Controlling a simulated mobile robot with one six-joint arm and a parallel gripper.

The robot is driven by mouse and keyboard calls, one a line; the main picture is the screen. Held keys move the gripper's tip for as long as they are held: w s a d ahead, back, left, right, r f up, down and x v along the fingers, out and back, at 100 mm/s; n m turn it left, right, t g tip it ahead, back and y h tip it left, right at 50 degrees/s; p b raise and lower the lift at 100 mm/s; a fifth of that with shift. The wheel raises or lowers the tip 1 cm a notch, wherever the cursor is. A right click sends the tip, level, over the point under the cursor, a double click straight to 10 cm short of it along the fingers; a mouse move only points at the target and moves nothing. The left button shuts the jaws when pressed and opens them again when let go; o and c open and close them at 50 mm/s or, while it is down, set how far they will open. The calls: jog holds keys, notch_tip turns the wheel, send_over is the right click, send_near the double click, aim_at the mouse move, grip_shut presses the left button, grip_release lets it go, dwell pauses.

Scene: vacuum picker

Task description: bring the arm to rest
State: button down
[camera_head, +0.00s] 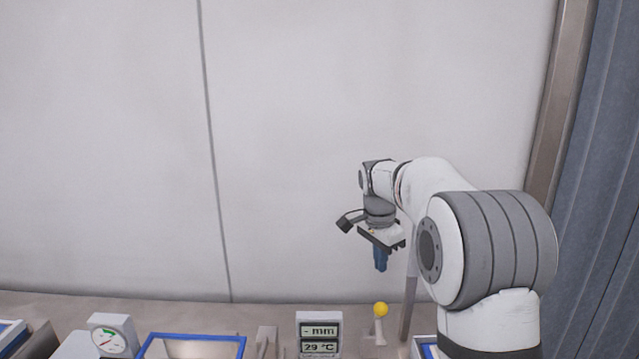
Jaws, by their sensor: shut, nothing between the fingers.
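My gripper (380,266) shows at the right of the middle, with its blue fingers pointing down. The fingers are together with nothing seen between them. It hangs in the air above the back part of the bench, apart from everything below. My white and grey arm reaches up from the lower right and bends over to the gripper.
Along the bottom stand a dial gauge (112,336), a blue-rimmed tray (195,337), a display (319,333) reading "- mm" and "29 °C", and a yellow-knobbed lever (380,310). A pale wall (110,150) rises behind. A blue-grey curtain (605,170) hangs at right.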

jog(key=shift+f, duration=0.1)
jog(key=s+r+n+t+b, duration=0.1)
jog(key=s+n+b, duration=0.35)
jog(key=s, duration=1.25)
jog(key=s+f+n, duration=0.3)
jog(key=s+n, duration=0.1)
jog(key=s, duration=0.4)
jog(key=s+d+f+n+t+y, duration=0.1)
jog(key=s+f+n, duration=0.2)
jog(key=s, duration=0.4)
jog(key=shift+s+f+n+t, duration=0.3)
jog(key=shift+s+f+n, duration=0.05)
jog(key=shift+f, duration=0.35)
